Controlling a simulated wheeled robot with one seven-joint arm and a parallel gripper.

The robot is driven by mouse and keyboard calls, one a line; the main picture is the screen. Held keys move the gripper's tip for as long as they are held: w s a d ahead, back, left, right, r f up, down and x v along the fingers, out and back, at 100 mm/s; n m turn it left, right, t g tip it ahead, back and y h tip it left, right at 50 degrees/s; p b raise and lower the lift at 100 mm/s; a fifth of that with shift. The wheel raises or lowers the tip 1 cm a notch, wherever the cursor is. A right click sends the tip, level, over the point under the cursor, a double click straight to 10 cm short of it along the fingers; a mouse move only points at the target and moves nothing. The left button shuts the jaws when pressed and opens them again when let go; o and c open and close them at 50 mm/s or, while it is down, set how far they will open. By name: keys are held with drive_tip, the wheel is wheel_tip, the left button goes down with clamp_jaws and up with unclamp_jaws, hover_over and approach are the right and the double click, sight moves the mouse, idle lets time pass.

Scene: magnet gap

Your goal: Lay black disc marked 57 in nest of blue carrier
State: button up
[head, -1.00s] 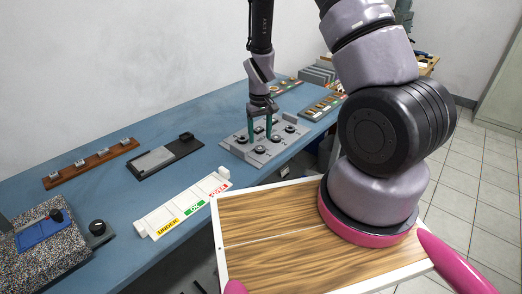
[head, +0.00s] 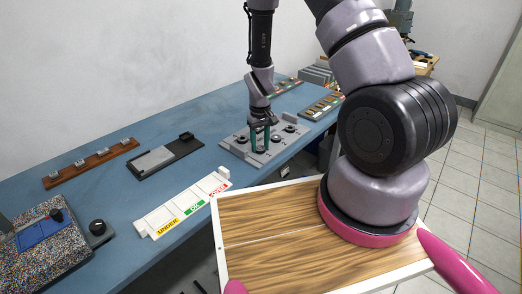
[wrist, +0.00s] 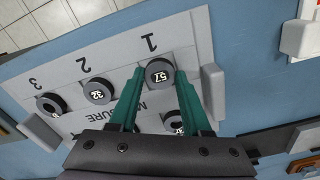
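The black disc marked 57 (wrist: 159,76) sits by the numeral 1 on a grey plate (wrist: 190,32) in the wrist view. My gripper (wrist: 160,71) is open, with its green fingertips on either side of this disc; I cannot tell whether they touch it. In the head view my gripper (head: 260,138) is down over the grey plate (head: 236,148), and the disc cannot be told apart there. The blue carrier (head: 36,234) lies on a speckled stone block at the left of the head view, with a dark knob on it. Its nest is too small to make out.
Other black discs, one marked 32 (wrist: 97,91), sit on the same plate, one partly behind my gripper. A white UNDER/OK/OVER tray (head: 183,205), a dark fixture (head: 165,158) and a brown rack (head: 92,164) stand on the blue bench. Bare bench lies between them.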

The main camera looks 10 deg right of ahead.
clamp_jaws()
drive_tip(key=shift+r, duration=2.55)
